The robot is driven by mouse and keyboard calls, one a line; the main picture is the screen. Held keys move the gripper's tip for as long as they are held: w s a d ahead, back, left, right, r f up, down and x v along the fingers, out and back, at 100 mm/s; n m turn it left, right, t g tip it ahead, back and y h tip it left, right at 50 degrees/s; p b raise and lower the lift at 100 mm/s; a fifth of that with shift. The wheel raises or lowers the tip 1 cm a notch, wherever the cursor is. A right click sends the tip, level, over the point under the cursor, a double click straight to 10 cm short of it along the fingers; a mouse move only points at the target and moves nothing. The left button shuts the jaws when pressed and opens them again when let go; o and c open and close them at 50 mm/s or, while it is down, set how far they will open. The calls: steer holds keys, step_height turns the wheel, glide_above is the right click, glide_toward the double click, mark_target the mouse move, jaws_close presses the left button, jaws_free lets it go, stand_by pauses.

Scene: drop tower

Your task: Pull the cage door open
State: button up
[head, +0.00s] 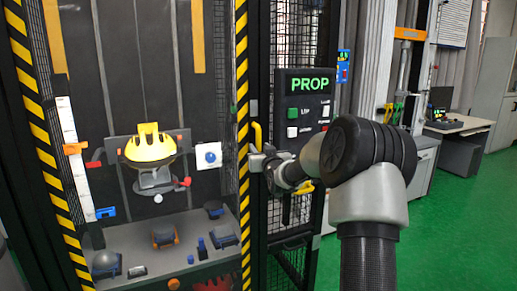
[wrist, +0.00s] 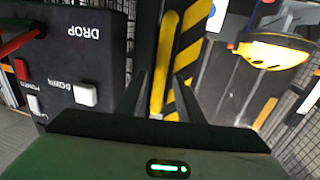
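The cage has a yellow upright bar handle (head: 257,135) beside a yellow-and-black striped post (head: 242,80). A black mesh panel (head: 295,35) stands right of that post. Which panel is the door is hard to tell; I see no clear open gap beside the handle. My gripper (head: 262,162) is at the handle's height, its fingers partly hidden by the wrist. In the wrist view, the fingers of my gripper (wrist: 160,80) are spread, with the yellow handle (wrist: 164,55) between them and space on both sides. Contact is not visible.
A dark control box (head: 305,105) with a green display and buttons is right of the handle, close to my arm. Inside the tower are a yellow-topped device (head: 150,145) and several small parts on a grey shelf. Green floor (head: 460,220) is clear at right.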

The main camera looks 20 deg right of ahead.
steer(key=shift+w+d, duration=0.15)
steer(key=shift+w, duration=0.55)
steer(key=shift+w+d, duration=0.1)
steer(key=shift+w, duration=0.55)
jaws_close()
steer(key=shift+s, duration=0.15)
